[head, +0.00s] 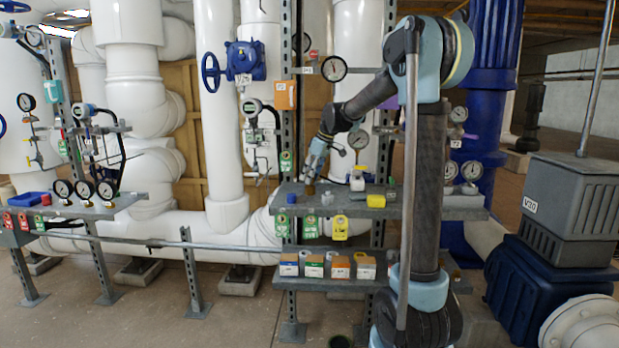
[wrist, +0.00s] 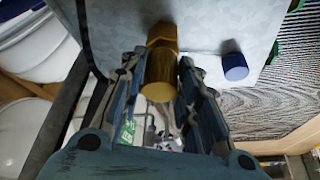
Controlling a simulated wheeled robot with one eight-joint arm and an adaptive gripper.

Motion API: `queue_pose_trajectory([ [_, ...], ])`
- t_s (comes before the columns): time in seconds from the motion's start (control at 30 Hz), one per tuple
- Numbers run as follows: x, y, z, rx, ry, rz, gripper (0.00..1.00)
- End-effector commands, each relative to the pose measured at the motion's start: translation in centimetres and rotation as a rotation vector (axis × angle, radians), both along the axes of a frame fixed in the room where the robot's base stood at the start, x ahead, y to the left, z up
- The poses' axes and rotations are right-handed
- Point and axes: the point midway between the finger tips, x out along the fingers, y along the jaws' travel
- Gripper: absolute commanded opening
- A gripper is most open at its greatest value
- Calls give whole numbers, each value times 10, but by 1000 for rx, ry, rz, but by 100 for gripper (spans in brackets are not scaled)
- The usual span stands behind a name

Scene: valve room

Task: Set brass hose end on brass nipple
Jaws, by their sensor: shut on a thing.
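My gripper (wrist: 160,72) is shut on the brass hose end (wrist: 160,78), a gold cylinder lying between the two fingers. In the wrist view a darker brass piece, which looks like the brass nipple (wrist: 162,33), shows just beyond it on the grey shelf. The two line up and overlap in this view; I cannot tell whether they touch. In the head view my gripper (head: 312,172) points down at the shelf, with a small brownish brass part (head: 310,189) right below the fingertips. The hose end and nipple cannot be told apart there.
A blue cap (wrist: 235,66) stands beside the nipple on the shelf (head: 350,209). A grey fitting (head: 327,198) and a yellow cylinder (head: 376,201) are to the right. Tags hang from the shelf's front edge. A pressure gauge (head: 334,68) and an upright post stand behind.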

Motion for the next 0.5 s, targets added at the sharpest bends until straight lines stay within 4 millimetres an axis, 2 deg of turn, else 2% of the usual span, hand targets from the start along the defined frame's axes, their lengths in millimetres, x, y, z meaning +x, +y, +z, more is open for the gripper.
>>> queue_pose_trajectory([
  [0.5,0,0,-8,0,0,0,13],
])
